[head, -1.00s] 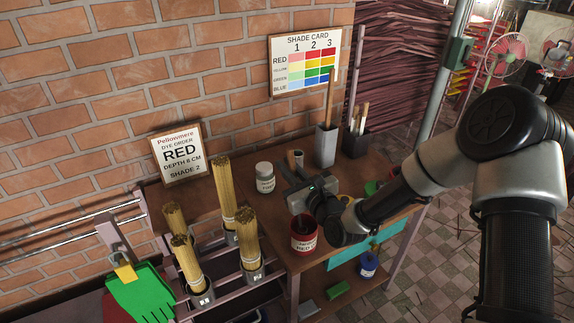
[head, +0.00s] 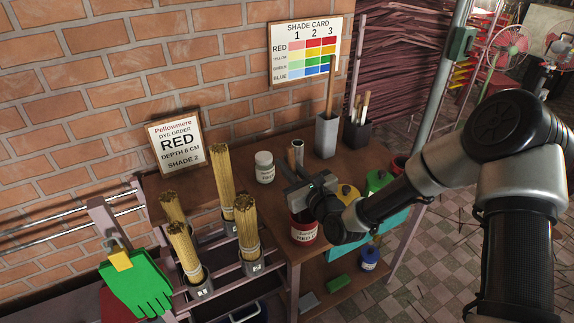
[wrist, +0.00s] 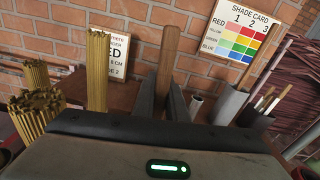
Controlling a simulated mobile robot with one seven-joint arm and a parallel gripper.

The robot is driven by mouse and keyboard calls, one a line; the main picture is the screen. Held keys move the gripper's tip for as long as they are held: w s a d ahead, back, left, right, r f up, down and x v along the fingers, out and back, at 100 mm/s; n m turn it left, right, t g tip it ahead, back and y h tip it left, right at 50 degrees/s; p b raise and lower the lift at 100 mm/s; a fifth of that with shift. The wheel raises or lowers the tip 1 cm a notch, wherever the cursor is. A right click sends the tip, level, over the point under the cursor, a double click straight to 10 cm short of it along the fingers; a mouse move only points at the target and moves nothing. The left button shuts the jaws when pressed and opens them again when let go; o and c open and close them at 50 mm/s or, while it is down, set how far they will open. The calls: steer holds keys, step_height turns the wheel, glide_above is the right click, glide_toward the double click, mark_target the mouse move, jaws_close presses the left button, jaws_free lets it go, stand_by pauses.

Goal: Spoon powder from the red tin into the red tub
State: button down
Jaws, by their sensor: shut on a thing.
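A red container (head: 304,231) with a pale label reading RED stands at the table's front edge. A second red, open-topped container (head: 398,165) stands at the right, behind the green lidded container. I cannot tell which is tin and which is tub. My gripper (wrist: 162,98) is shut on an upright wooden handle (wrist: 168,48), which rises between its fingers in the wrist view. The handle's lower end is hidden, so no spoon bowl or powder shows. In the head view my gripper is just above and behind the front red container and hides part of its mouth.
A white-lidded jar (head: 264,167) and a metal tube (head: 297,152) stand behind. A grey holder (head: 326,136) has a tall stick. Yellow (head: 347,192) and green (head: 378,181) lidded containers stand right of my gripper. Incense bundles (head: 246,222) stand at the left.

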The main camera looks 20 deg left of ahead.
stand_by(0.3)
step_height(320, 180, up, 15)
steer(key=p, duration=1)
steer(key=shift+r, duration=0.1)
stand_by(0.6)
steer(key=shift+d, duration=0.1)
